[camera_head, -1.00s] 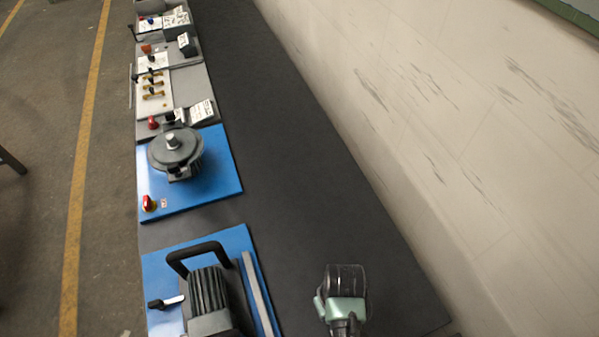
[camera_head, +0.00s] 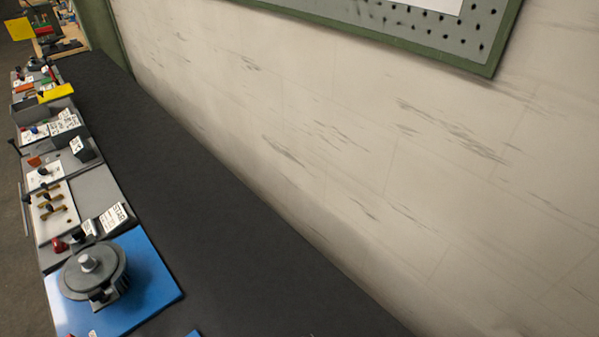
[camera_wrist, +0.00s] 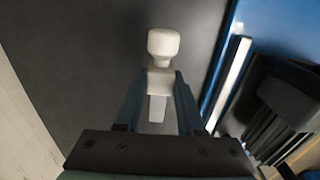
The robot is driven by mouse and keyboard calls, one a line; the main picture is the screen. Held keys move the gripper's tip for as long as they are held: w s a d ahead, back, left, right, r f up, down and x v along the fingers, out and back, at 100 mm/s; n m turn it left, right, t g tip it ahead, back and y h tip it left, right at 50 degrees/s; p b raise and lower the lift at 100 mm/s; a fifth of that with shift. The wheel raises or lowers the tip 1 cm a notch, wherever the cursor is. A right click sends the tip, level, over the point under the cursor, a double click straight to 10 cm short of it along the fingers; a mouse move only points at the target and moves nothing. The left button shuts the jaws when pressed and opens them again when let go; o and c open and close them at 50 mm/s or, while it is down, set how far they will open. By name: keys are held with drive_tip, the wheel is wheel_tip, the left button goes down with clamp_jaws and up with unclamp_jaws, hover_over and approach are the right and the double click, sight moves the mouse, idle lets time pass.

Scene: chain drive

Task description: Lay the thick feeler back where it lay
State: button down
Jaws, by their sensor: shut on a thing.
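My gripper (camera_wrist: 159,88) shows in the wrist view, its two blue fingers closed on a pale white piece (camera_wrist: 163,45) with a rounded head and a narrower stem. This piece appears to be the thick feeler, though no marking on it can be read. It is held above the dark bench top (camera_wrist: 75,50). The lower part of the stem shows between the fingers. My gripper is outside the head view. I cannot tell from these frames where the feeler lay before.
In the wrist view a blue plate (camera_wrist: 280,25) with a pale rail (camera_wrist: 232,75) and a dark motor (camera_wrist: 290,100) is close on the right. In the head view a grey pulley unit (camera_head: 92,272) stands on another blue plate (camera_head: 150,285). The dark bench strip beside the wall (camera_head: 330,150) is clear.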

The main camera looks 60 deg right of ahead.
drive_tip(key=shift+f+b, duration=2.15)
drive_tip(key=shift+f, duration=1.2)
drive_tip(key=shift+c, duration=2.2)
unclamp_jaws()
wheel_tip(320, 180, up, 13)
drive_tip(key=shift+b, duration=0.55)
